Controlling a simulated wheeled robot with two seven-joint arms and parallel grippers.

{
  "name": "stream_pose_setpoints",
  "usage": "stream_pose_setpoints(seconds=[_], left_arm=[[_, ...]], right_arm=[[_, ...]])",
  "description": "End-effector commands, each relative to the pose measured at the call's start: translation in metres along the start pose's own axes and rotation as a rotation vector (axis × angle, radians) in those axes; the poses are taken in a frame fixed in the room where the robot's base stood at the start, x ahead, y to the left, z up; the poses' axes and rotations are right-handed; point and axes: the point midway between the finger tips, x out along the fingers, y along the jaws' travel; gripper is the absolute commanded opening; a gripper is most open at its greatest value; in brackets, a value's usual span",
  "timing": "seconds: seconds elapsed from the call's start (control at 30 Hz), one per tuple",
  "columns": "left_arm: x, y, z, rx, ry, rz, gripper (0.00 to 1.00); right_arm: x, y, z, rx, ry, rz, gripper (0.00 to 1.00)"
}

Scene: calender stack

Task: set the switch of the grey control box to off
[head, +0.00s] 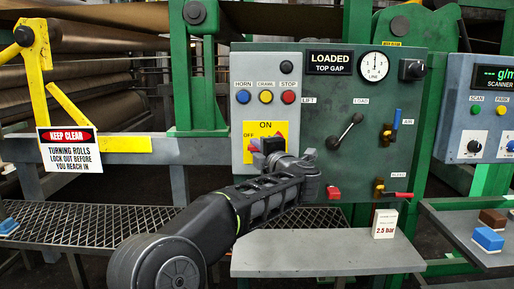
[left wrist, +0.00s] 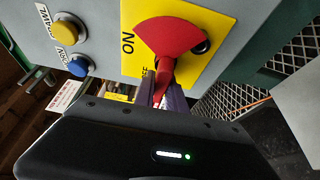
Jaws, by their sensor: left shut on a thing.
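The grey control box (head: 326,75) stands at the centre of the head view. My left gripper (head: 272,147) is in front of the plate and hides most of the switch. In the left wrist view the red switch (left wrist: 175,35) is fan-shaped and narrows to a handle between my left fingers (left wrist: 162,88), which are shut on it. The handle shows beside the partly hidden OFF label; its exact angle is hard to tell. My right gripper is not in view.
Horn, crawl and stop buttons (head: 265,97) sit above the switch plate. A lever (head: 345,132) and valves are to its right. A grey shelf (head: 320,255) with a small 2.5 bar card (head: 384,223) lies below. A yellow guard (head: 35,75) stands left.

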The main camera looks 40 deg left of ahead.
Motion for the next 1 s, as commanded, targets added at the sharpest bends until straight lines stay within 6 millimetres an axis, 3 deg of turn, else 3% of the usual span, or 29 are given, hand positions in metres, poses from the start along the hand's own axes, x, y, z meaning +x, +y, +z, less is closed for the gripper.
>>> stream_pose_setpoints(seconds=[0.27,0.3,0.57,0.83,1.0], left_arm=[[0.0,-0.001,0.0,0.0,-0.001,-0.001,0.0],[0.0,-0.001,0.0,0.0,-0.001,-0.001,0.17],[0.0,0.0,0.0,0.001,0.0,0.0,0.37],[-0.001,0.0,0.0,0.001,0.0,0.0,0.37],[-0.015,0.0,0.0,0.001,-0.002,0.0,0.37]], right_arm=[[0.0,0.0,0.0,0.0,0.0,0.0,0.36],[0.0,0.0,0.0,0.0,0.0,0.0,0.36],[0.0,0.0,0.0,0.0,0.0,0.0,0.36],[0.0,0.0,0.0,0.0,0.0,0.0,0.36],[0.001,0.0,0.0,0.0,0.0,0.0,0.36]])
